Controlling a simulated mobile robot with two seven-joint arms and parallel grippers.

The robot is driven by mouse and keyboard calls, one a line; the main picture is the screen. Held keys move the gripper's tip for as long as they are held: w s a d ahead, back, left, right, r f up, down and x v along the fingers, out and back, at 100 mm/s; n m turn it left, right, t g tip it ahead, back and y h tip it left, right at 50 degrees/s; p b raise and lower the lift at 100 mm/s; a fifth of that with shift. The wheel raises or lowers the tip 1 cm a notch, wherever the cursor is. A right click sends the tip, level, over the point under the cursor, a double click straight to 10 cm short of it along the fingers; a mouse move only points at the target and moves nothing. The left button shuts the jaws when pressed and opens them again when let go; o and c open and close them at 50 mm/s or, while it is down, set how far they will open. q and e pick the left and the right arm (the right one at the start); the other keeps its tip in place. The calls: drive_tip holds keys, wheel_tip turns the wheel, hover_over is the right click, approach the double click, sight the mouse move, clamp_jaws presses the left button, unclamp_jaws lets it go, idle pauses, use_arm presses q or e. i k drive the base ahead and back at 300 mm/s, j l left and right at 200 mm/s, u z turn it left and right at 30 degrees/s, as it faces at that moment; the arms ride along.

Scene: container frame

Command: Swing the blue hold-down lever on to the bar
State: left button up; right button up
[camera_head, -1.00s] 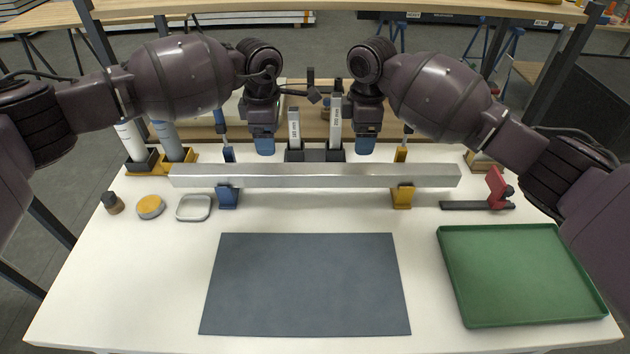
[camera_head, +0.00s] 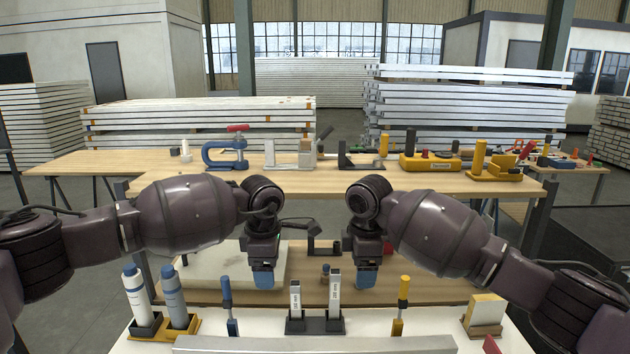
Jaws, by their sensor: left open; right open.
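The blue hold-down lever (camera_head: 227,296) stands upright at its blue post, behind the left part of the silver bar (camera_head: 315,346). It is swung up, clear of the bar. Only the bar's top strip shows at the bottom edge; its supports are out of view. My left gripper (camera_head: 263,280) hangs to the right of the blue lever, apart from it, open and empty. My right gripper (camera_head: 366,279) hangs to the left of the upright yellow lever (camera_head: 402,298), also open and empty.
Two labelled blocks (camera_head: 335,292) stand in a dark holder between the levers. Two bottles (camera_head: 173,290) stand in holders at the left. A sponge-like block (camera_head: 485,312) is at the right. A wooden bench (camera_head: 330,180) behind carries clamps and tools.

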sight(227, 304)
drive_tip(key=k, duration=1)
